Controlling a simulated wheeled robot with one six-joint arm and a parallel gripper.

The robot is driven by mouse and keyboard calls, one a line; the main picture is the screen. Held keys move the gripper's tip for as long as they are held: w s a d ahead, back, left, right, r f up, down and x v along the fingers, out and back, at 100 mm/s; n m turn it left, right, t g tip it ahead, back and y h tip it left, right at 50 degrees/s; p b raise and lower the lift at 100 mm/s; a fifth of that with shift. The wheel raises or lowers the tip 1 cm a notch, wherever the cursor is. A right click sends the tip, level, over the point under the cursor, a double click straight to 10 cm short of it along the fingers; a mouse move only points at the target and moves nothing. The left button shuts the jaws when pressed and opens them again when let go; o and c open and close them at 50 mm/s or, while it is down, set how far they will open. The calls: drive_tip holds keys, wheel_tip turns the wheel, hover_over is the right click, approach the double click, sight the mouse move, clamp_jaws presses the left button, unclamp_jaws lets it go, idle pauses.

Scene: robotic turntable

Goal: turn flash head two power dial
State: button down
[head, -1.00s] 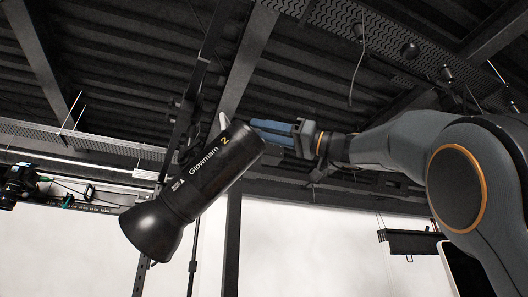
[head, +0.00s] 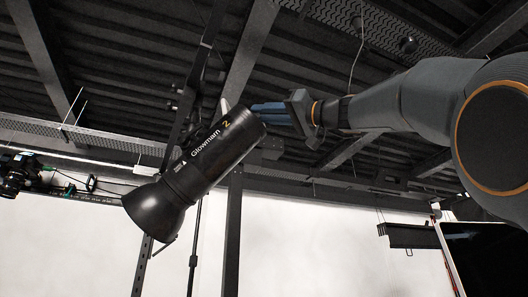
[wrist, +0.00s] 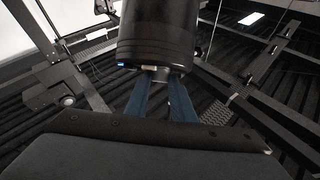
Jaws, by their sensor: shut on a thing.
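The flash head two (head: 200,170) is a black cylinder marked "Glowmarn 2" with a flared reflector at its lower left. It hangs tilted on a dark stand, its back end up and to the right. My gripper (head: 268,113) has blue fingers that reach the back end of the flash head from the right. In the wrist view the flash head (wrist: 158,35) fills the top middle. There my gripper (wrist: 160,80) is shut on a small pale part at the back face, which looks like the power dial (wrist: 158,72). The fingers hide most of it.
A dark stand pole (head: 234,235) rises behind the flash head. A camera (head: 17,173) sits on a rail at the far left. Dark ceiling beams (head: 245,50) run overhead. A black panel (head: 485,255) stands at the lower right.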

drive_tip(key=m+t+h+p, duration=0.1)
drive_tip(key=m+h, duration=0.1)
drive_tip(key=m+t+h+p, duration=0.2)
drive_tip(key=m+h, duration=0.1)
drive_tip(key=s+m+t+h+p, duration=0.1)
drive_tip(key=m+t+h, duration=0.1)
drive_tip(key=m, duration=0.1)
drive_tip(key=shift+a+r+h, duration=0.3)
drive_tip(key=shift+a+r, duration=0.05)
drive_tip(key=shift+a, duration=0.05)
drive_tip(key=shift+f+m+h+p, duration=0.1)
drive_tip(key=shift+m+h+p, duration=0.2)
drive_tip(key=shift+m+p, duration=0.15)
drive_tip(key=c, duration=1.5)
unclamp_jaws()
